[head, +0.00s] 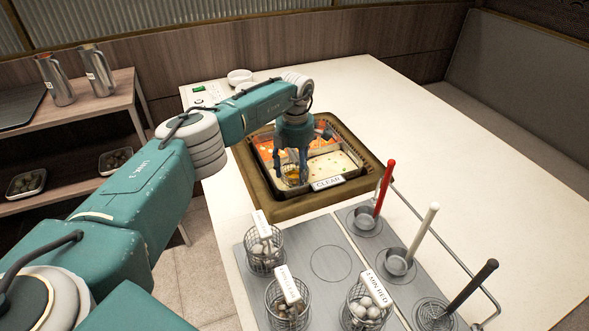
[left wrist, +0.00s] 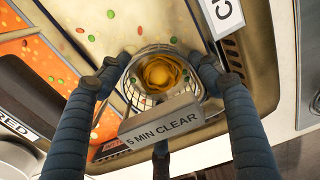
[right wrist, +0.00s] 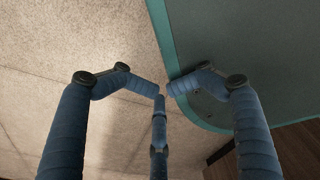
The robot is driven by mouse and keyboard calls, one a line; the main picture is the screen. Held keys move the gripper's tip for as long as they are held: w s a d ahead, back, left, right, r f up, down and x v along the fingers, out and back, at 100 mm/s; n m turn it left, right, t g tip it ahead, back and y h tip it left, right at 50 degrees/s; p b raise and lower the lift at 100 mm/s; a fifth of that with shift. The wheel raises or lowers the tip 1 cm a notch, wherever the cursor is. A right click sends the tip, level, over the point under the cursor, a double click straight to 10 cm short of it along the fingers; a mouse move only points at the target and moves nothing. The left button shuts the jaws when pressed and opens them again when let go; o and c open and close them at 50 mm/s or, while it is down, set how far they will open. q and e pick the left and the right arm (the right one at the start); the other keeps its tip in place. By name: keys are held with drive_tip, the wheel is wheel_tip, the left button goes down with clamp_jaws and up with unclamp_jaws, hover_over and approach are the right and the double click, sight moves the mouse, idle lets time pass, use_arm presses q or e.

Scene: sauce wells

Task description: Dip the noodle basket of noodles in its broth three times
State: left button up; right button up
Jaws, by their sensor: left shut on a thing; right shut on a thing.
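My left gripper (head: 294,172) is over the near part of the divided hot pot (head: 262,205), fingers down. It is shut on the noodle basket (left wrist: 146,98), a wire basket with yellow noodles (left wrist: 162,75) and a tag reading "5 MIN CLEAR" (left wrist: 160,122). The basket also shows in the head view (head: 295,180). It is at the pale broth (head: 335,167) beside the "CLEAR" sign (head: 327,184); how deep it sits I cannot tell. The orange-red broth (head: 265,150) lies beside it. My right gripper (right wrist: 164,92) has its fingertips together, with nothing visible between them.
Several tagged wire baskets (head: 265,252) stand on the grey plate (head: 330,235) in front. Red, white (head: 425,230) and black-handled ladles stand to their right, by a metal rail. White bowls (head: 239,76) are behind the pot. The table right of the pot is clear.

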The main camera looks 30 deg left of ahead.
sight(295, 154)
use_arm(q)
drive_tip(key=shift+f, duration=0.1)
drive_tip(key=shift+r+p, duration=2.1)
drive_tip(key=shift+r, duration=0.7)
drive_tip(key=shift+r+p, duration=1.4)
drive_tip(key=shift+r, duration=0.55)
